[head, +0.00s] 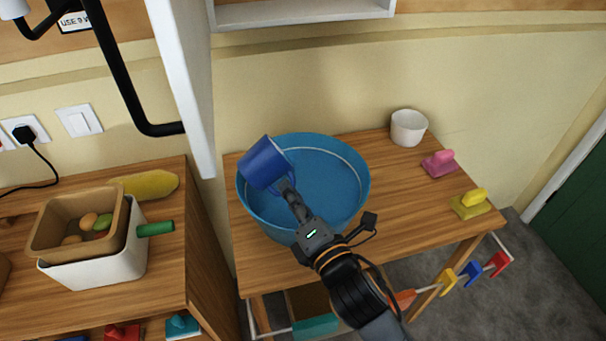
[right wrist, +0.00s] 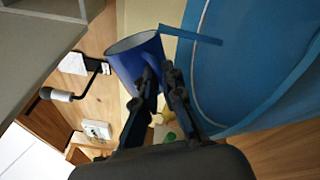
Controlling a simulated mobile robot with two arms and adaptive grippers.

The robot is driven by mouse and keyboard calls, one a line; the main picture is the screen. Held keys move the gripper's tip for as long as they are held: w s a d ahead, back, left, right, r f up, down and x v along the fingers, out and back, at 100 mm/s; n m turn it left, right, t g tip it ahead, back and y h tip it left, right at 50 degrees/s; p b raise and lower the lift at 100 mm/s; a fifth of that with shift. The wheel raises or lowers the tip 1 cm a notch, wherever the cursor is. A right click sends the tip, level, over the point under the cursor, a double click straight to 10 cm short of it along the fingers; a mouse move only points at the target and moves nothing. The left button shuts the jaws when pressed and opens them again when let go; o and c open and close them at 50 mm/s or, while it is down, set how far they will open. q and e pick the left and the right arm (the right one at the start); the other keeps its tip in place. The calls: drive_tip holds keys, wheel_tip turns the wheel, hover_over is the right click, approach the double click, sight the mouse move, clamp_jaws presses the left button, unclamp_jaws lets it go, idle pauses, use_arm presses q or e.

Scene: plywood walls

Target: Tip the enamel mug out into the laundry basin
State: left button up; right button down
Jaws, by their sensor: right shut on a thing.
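The blue enamel mug (head: 262,163) is in my right gripper (head: 285,186), above the left part of the blue laundry basin (head: 345,207). The mug looks tilted in the head view. The basin (right wrist: 225,70) fills the upper right of that view. I cannot see what the mug holds, and no stream shows leaving it. The visible basin floor looks plain blue. My left gripper is out of view.
The basin stands on a wooden table (head: 405,170). A white pot (head: 408,127), a pink brush (head: 439,163) and a yellow brush (head: 470,204) are to its right. A white upright panel (head: 182,80) rises left of the basin. Stacked boxes (head: 75,225) sit on the left counter.

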drive_tip(key=shift+f+b, duration=0.15)
drive_tip(key=shift+b, duration=0.3)
drive_tip(key=shift+r+m+b, duration=0.25)
drive_tip(key=shift+m+b, duration=0.6)
drive_tip(key=shift+m, duration=0.15)
idle(0.3)
drive_tip(key=shift+w+d+r+m+t+p, duration=0.2)
drive_tip(key=shift+d+m+p, duration=0.1)
drive_tip(key=shift+m+p, duration=0.2)
drive_tip(key=shift+w+d+r+m+t+p, duration=0.15)
drive_tip(key=shift+d+m+p, duration=0.2)
drive_tip(key=shift+p, duration=0.2)
drive_tip(key=shift+f+m, duration=0.45)
drive_tip(key=shift+m, duration=0.2)
idle(0.5)
